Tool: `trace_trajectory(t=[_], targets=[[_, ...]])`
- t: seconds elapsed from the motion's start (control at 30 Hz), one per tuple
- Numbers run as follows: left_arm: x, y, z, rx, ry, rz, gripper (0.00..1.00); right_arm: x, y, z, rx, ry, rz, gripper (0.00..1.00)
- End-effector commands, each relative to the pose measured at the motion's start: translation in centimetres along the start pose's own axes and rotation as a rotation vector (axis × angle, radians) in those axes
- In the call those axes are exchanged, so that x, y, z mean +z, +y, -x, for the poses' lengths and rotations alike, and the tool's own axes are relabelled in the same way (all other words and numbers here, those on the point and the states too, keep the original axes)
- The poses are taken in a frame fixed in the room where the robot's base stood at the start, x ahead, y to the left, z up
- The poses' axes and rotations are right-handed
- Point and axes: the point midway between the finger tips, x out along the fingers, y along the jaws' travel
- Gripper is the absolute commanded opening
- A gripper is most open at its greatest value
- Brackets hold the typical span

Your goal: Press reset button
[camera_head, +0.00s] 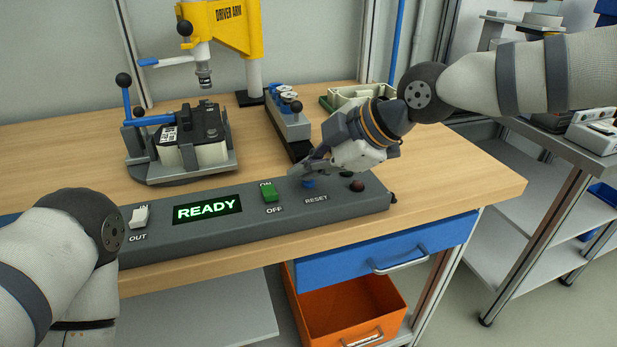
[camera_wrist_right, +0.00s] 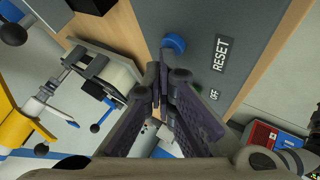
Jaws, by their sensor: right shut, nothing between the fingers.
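The blue reset button (camera_head: 308,183) sits on the grey control panel (camera_head: 330,207) above the printed word RESET. In the right wrist view the blue button (camera_wrist_right: 174,43) shows just past the fingertips, beside its RESET label (camera_wrist_right: 222,52). My right gripper (camera_head: 298,172) is shut and empty, its fingers pointing left and down, with the tips close above and beside the button. In the right wrist view the closed fingers (camera_wrist_right: 163,72) do not cover the button. I cannot tell any contact. My left arm is at the lower left; its gripper is out of view.
The panel also carries a lit READY display (camera_head: 207,209), a green ON/OFF switch (camera_head: 268,191), a white switch (camera_head: 140,216) and a dark red button (camera_head: 357,186). Behind it stand a clamp fixture (camera_head: 185,140), a yellow driver arm (camera_head: 235,25) and a grey block with knobs (camera_head: 288,115).

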Motion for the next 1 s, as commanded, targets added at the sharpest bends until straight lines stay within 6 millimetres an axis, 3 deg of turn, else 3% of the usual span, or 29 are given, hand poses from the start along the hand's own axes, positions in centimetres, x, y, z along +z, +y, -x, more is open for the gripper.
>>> trace_trajectory(t=[0.63,1.0], targets=[[-0.3,0.0,0.5,0.001,0.016,0.0,0.47,-0.9,0.9,1.3,0.0,-0.001,0.0,0.0],[-0.9,0.0,1.5,0.002,0.044,0.0,0.47,-2.8,2.9,3.9,0.003,-0.002,0.003,0.0]])
